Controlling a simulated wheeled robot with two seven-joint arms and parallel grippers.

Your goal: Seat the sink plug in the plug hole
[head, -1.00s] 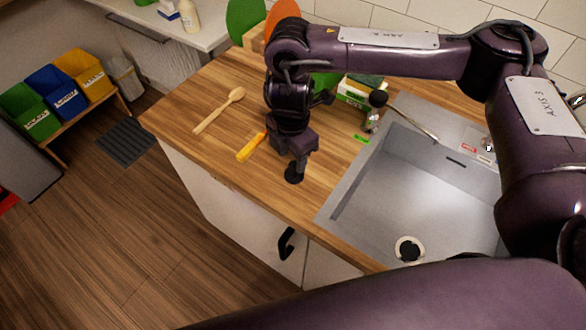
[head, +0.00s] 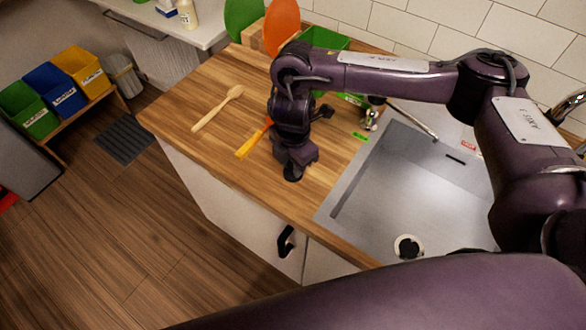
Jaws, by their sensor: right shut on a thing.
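The sink plug (head: 292,176), a small black disc, is at the tips of my right gripper (head: 294,168), near the counter's front edge. My right gripper points down and is shut on the plug. I cannot tell whether the plug touches the wood or hangs just above it. The plug hole (head: 408,247) is a dark opening with a pale ring in the floor of the grey sink (head: 385,190), to the right of and nearer than my right gripper. My left gripper is not in view.
A wooden spoon (head: 218,108) and an orange-yellow tool (head: 252,140) lie left of my right gripper. A small green piece (head: 360,137) lies by the sink's left rim. My right arm spans the back of the sink. The sink floor near the hole looks clear.

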